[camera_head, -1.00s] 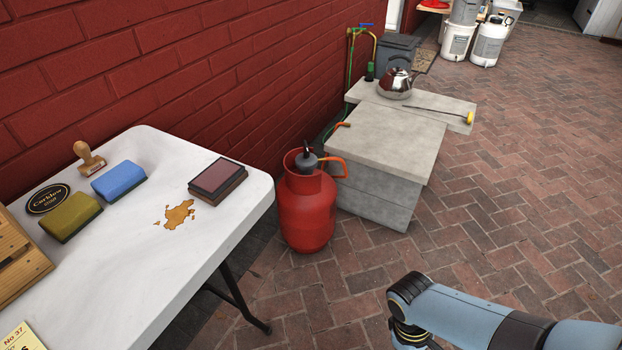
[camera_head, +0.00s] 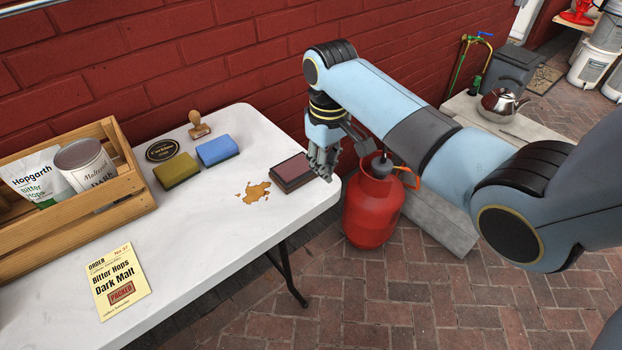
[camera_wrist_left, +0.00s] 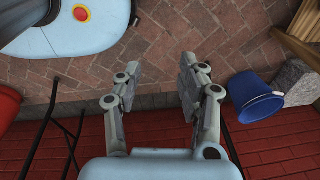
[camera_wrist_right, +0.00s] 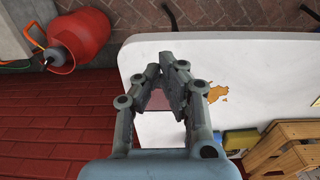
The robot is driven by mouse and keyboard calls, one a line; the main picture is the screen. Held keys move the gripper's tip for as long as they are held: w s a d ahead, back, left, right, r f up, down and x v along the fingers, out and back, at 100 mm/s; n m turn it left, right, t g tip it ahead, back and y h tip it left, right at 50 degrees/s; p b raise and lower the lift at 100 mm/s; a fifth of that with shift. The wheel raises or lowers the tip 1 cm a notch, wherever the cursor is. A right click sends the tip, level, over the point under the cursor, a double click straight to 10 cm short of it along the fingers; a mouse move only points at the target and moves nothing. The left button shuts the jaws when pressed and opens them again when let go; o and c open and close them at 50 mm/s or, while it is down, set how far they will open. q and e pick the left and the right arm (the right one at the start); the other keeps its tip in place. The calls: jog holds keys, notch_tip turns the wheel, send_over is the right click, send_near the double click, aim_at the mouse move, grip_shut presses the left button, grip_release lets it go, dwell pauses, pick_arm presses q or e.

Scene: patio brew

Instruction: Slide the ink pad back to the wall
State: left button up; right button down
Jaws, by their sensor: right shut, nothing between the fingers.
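The ink pad (camera_head: 293,172), a dark case with a dull red top, lies on the white table (camera_head: 225,228) near its right end, with bare table between it and the red brick wall (camera_head: 130,60). My right gripper (camera_head: 325,172) is shut and empty just right of the pad, at the table's edge; whether it touches the pad I cannot tell. In the right wrist view the fingers (camera_wrist_right: 168,62) come together and partly hide the pad (camera_wrist_right: 157,104). My left gripper (camera_wrist_left: 160,66) is open and empty above the brick paving, away from the table.
A brown spill (camera_head: 255,192) lies left of the pad. A blue sponge (camera_head: 217,150), a green sponge (camera_head: 176,170), a wooden stamp (camera_head: 198,126), a round black tin (camera_head: 162,150) and a wooden crate (camera_head: 120,190) stand further left. A red gas bottle (camera_head: 372,212) stands beyond the table's right end.

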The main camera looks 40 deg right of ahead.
aim_at(313, 191)
notch_tip(313, 191, down, 8)
jog(key=shift+r+b, duration=0.15)
jog(key=shift+b, duration=0.45)
jog(key=w, duration=0.3)
jog(key=shift+w+a+b, duration=0.15)
jog(key=shift+w+b, duration=0.2)
pick_arm(q)
jog(key=shift+s+d+f, duration=0.15)
jog(key=shift+s+f, duration=0.25)
jog(key=shift+f, duration=0.15)
jog(key=shift+s+d+f, duration=0.15)
jog(key=shift+s+f, duration=0.2)
jog(key=shift+f, duration=0.2)
pick_arm(e)
jog(key=shift+w, duration=0.1)
